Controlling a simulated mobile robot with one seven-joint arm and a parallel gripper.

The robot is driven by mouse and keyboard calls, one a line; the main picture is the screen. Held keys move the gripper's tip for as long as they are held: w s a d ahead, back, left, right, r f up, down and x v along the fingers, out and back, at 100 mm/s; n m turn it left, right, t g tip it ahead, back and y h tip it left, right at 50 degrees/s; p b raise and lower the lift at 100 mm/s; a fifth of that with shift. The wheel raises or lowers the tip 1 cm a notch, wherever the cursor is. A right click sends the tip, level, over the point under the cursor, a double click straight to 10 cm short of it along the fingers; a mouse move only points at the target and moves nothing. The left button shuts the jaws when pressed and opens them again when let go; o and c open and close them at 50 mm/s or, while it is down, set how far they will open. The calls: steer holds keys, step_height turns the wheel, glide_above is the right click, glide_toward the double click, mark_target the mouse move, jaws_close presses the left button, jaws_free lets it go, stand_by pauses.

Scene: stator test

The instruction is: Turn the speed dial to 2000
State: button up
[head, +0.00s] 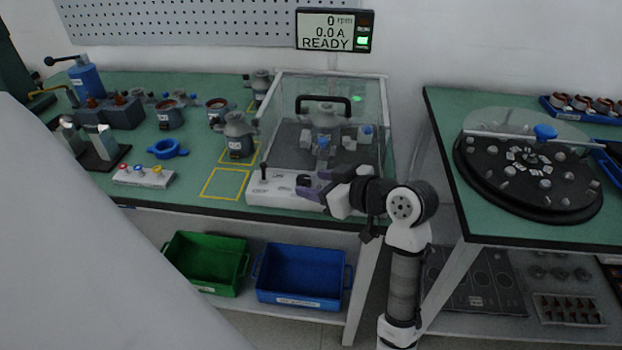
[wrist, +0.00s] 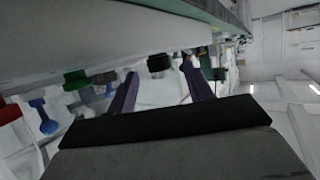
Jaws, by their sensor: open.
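The white control box (head: 283,190) stands at the bench's front edge, with a dark upright lever at its left end. My gripper (head: 305,186), with purple fingers, is at the box's right part and hides some of its top. In the wrist view my gripper (wrist: 160,68) is open, and a dark knob (wrist: 159,63), probably the speed dial, shows between and beyond the fingertips. I see no contact with it. The dial's marks cannot be read. The display (head: 334,30) shows 0 rpm, 0.0 A and READY, with a green light.
A clear guard (head: 375,105) with a black handle covers a motor right behind the box. A grey motor (head: 238,138) stands to the left, near a yellow-outlined square (head: 225,184). Green (head: 207,262) and blue (head: 300,275) bins sit below. A second bench is at right.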

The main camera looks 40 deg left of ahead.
steer(key=shift+x, duration=1.15)
steer(key=c, duration=1)
steer(key=shift+o, duration=0.2)
